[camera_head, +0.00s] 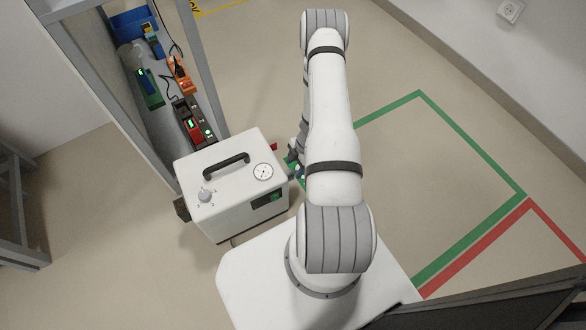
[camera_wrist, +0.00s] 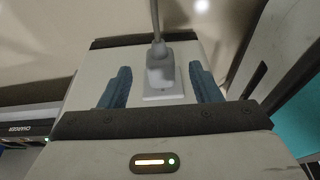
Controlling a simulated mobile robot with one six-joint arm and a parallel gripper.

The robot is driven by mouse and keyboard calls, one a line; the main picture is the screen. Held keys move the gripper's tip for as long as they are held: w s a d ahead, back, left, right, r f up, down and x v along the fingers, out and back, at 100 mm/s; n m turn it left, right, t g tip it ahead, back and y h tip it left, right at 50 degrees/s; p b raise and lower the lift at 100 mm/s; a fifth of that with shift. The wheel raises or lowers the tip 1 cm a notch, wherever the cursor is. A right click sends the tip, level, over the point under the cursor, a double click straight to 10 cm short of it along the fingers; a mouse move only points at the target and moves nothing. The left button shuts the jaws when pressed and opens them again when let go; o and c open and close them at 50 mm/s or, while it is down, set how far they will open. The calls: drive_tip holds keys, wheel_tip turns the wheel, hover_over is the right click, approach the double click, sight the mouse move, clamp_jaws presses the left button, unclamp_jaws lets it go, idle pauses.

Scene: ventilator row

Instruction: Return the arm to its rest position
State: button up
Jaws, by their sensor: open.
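My gripper (camera_wrist: 160,85) is open. Its two blue-grey fingers stand on either side of a pale grey plug (camera_wrist: 160,68), with a visible gap on each side. The plug sits at a white socket plate (camera_wrist: 163,99) and its cable runs up out of the wrist view. In the head view my arm is bent down over the floor. My gripper (camera_head: 294,165) is low, close to the right side of a white ventilator box (camera_head: 228,208), and partly hidden by the arm.
Open floor with a green outline (camera_head: 472,145) lies to the right of my arm. A wall is at far right.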

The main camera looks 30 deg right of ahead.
drive_tip(key=shift+p+v, duration=0.55)
drive_tip(key=shift+v, duration=1.4)
